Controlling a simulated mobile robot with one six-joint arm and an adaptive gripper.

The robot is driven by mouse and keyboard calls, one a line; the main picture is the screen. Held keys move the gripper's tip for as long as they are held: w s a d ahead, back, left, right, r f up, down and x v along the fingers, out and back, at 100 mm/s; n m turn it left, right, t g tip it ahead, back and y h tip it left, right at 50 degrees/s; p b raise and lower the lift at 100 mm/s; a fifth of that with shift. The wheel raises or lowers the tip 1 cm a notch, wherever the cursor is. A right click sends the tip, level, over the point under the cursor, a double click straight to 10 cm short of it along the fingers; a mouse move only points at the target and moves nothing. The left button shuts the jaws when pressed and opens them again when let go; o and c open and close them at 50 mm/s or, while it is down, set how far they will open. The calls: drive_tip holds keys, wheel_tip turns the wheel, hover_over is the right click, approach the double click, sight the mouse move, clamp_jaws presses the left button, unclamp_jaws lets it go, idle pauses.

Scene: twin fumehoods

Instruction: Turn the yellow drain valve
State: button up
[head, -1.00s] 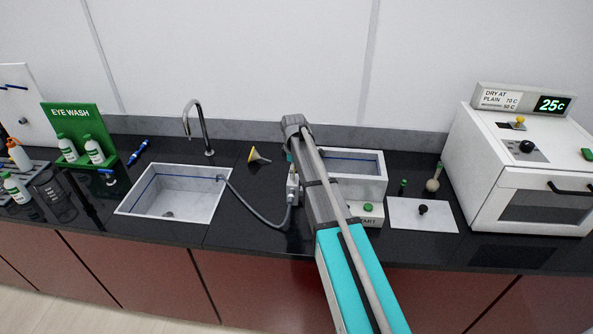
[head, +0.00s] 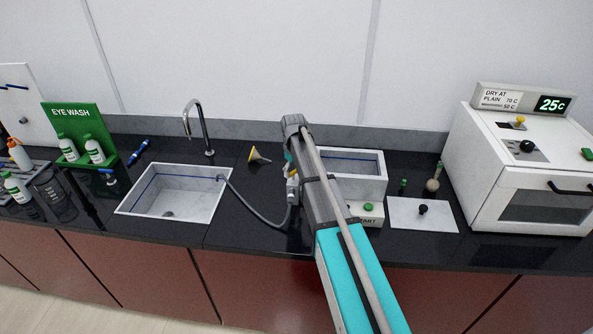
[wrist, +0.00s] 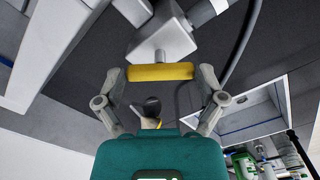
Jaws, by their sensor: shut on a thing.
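The yellow drain valve (wrist: 160,72) is a bar handle on a short stem below a pale grey valve body (wrist: 162,38) in the wrist view. It lies level across that picture. My gripper (wrist: 161,76) has one finger at each end of the bar and is shut on it. In the head view a small patch of yellow (head: 292,173) shows beside my arm, above the valve body. My arm hides most of the gripper there. A grey hose (head: 252,212) runs from the valve body to the sink (head: 128,209).
The white bath (head: 362,190) with a green start button (head: 368,206) stands right of my arm. A funnel (head: 258,157) lies behind the hose. The oven (head: 470,170) is at the far right. An eyewash stand (head: 75,116) and bottles are at the left.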

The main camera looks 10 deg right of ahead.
drive_tip(key=m, duration=0.5)
drive_tip(key=shift+w+a+m, duration=0.2)
drive_tip(key=shift+m, duration=0.1)
drive_tip(key=m, duration=0.5)
drive_tip(key=shift+d, duration=0.1)
drive_tip(key=o, duration=0.8)
drive_tip(key=s+n, duration=0.1)
drive_tip(key=s, duration=0.8)
drive_tip(key=s+f+n+b, duration=0.1)
drive_tip(key=s, duration=0.9)
drive_tip(key=s+f+n+b, duration=0.1)
drive_tip(key=s, duration=0.9)
drive_tip(key=shift+s+n, duration=0.15)
drive_tip(key=shift+n, duration=0.15)
